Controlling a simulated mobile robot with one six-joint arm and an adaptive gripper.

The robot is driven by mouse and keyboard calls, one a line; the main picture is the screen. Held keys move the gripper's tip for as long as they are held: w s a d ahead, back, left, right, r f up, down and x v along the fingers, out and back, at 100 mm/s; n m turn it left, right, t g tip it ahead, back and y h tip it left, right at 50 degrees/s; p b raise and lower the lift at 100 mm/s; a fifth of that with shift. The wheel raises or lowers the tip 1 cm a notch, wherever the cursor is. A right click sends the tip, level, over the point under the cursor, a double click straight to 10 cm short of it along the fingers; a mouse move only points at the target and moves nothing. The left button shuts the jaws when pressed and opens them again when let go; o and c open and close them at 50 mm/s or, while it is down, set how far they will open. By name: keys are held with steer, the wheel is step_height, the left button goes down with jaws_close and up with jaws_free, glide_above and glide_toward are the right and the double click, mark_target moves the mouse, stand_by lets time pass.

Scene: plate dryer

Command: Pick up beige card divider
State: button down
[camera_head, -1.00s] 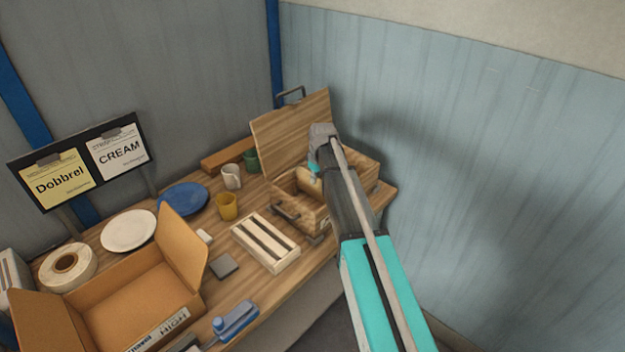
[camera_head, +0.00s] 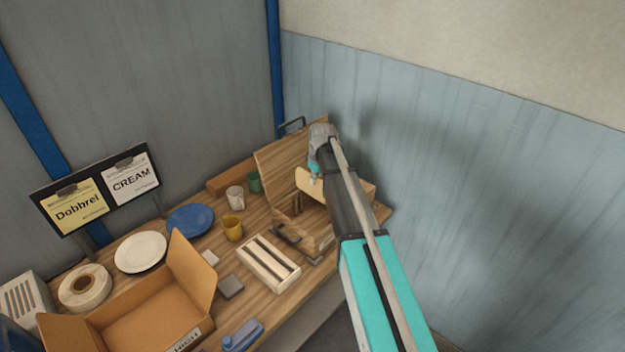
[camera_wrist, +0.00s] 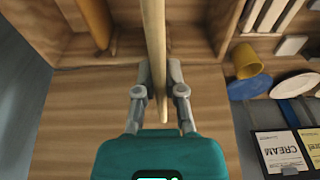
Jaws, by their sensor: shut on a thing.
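The beige card divider (camera_head: 309,184) is held by my gripper (camera_head: 315,174) above the open wooden box (camera_head: 306,231). In the wrist view the divider (camera_wrist: 155,45) is seen edge-on, upright between the two fingers of my gripper (camera_wrist: 160,90), which is shut on it. The box interior lies beneath it in that view. A second tan panel or piece (camera_wrist: 96,22) stands in the box beside it. My arm hides the right part of the box in the head view.
The box's lid (camera_head: 285,160) stands open at the back. A slotted wooden tray (camera_head: 268,263), yellow cup (camera_head: 232,228), white mug (camera_head: 235,196), green mug (camera_head: 254,182) and blue plate (camera_head: 190,221) stand to the left. An open cardboard carton (camera_head: 150,318) is at the front left.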

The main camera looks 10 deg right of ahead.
steer(key=shift+r+p, duration=1.1)
steer(key=shift+r, duration=0.4)
steer(key=shift+s, duration=0.1)
